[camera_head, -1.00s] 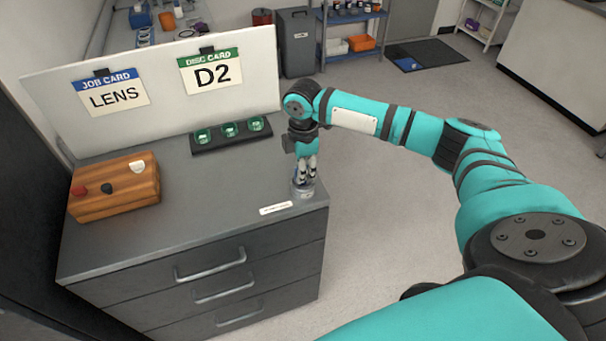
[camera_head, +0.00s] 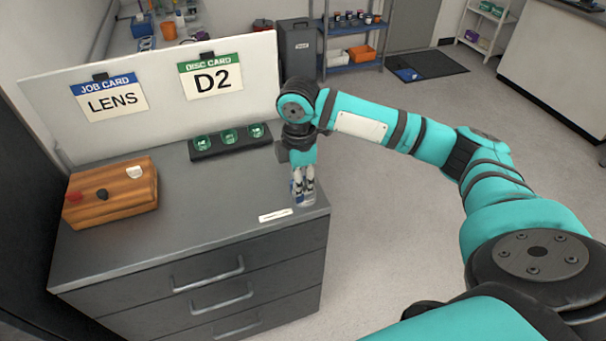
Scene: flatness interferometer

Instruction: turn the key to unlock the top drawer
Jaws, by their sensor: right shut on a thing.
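My right gripper (camera_head: 303,193) points straight down at the front right corner of the grey cabinet's top (camera_head: 200,222). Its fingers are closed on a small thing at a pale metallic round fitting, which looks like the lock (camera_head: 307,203). The key itself is hidden between the fingers, so its angle cannot be told. A small white label (camera_head: 275,215) lies just left of the fitting. The top drawer (camera_head: 180,287) is closed flush with the cabinet front, with a bar handle (camera_head: 208,276). My left gripper is out of view.
A wooden block (camera_head: 110,200) with red, black and white knobs stands at the left. A black holder (camera_head: 230,142) with several green discs lies before a white board (camera_head: 150,125) carrying LENS and D2 cards. The floor right of the cabinet is clear.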

